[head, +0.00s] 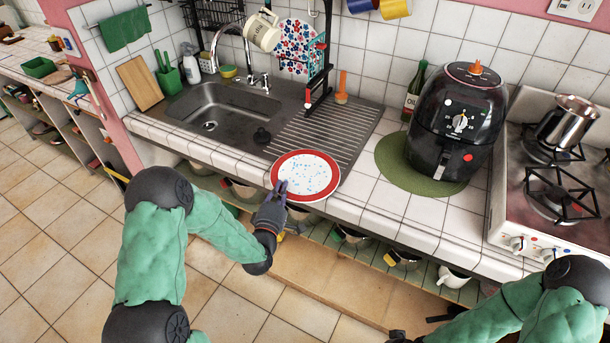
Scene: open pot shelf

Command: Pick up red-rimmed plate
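The red-rimmed plate (312,174) has a white centre with small blue specks. It lies at the front edge of the counter, by the ribbed drainboard, and its near side seems to reach the edge. My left gripper (281,189) is at the plate's near left rim, with a finger showing over the rim. The other finger is hard to make out, so I cannot tell whether it is closed on the rim. My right gripper (400,337) is mostly cut off at the bottom of the picture, away from the plate.
A metal sink (215,108) and drainboard (330,132) lie behind the plate. A dish rack (318,72) stands beyond. A black air fryer (455,130) on a green mat (396,168) is to the right. An open shelf with pots (403,258) runs below the counter.

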